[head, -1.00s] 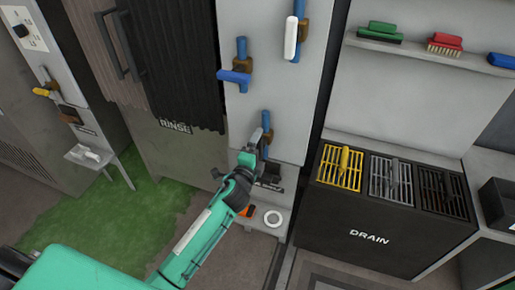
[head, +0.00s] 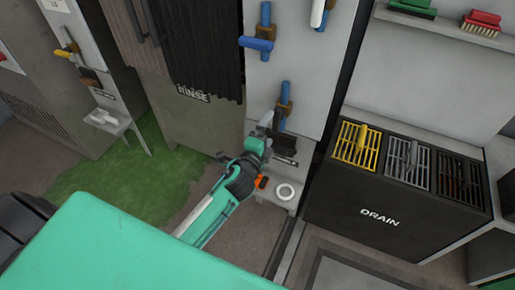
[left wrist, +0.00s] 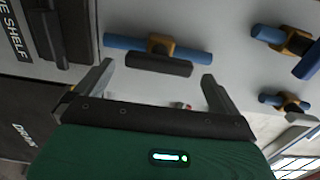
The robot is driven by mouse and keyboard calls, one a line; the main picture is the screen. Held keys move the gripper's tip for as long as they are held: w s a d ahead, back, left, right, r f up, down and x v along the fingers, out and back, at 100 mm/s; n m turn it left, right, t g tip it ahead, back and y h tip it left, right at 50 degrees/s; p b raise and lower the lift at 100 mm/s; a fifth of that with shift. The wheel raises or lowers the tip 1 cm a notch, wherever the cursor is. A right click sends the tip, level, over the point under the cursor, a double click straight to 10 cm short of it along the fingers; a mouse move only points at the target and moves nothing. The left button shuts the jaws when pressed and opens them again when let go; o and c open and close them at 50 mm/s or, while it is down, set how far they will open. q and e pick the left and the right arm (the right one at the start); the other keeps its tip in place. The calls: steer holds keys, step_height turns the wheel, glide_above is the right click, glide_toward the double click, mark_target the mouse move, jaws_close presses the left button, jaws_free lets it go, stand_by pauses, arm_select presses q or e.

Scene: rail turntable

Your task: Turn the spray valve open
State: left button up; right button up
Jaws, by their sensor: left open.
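The panel carries several valves on blue pipes with brass bodies; I cannot read which is the spray valve. The low valve (head: 286,108) is nearest my left gripper (head: 264,126), which is open beside its lower left. In the left wrist view, this valve's blue pipe (left wrist: 125,42) and dark handle (left wrist: 158,65) lie ahead of the open, empty fingers (left wrist: 157,74), the handle roughly parallel to the pipe. The gap in depth is unclear. A blue-handled valve (head: 256,44) and a white-handled valve (head: 317,12) sit higher. My right gripper is not in view.
A dark DRAIN cabinet (head: 380,213) with yellow, grey and dark grates stands at the right. A small shelf with a white ring (head: 285,192) juts out below the panel. The RINSE cabinet (head: 190,125) with a dark curtain stands left. Brushes (head: 482,22) lie on an upper shelf.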

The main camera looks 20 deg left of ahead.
arm_select(q)
steer(key=s, duration=0.7)
steer(key=shift+s+b, duration=0.35)
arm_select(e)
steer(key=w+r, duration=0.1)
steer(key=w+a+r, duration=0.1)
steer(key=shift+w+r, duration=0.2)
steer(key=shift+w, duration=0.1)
arm_select(q)
steer(key=shift+a, duration=0.1)
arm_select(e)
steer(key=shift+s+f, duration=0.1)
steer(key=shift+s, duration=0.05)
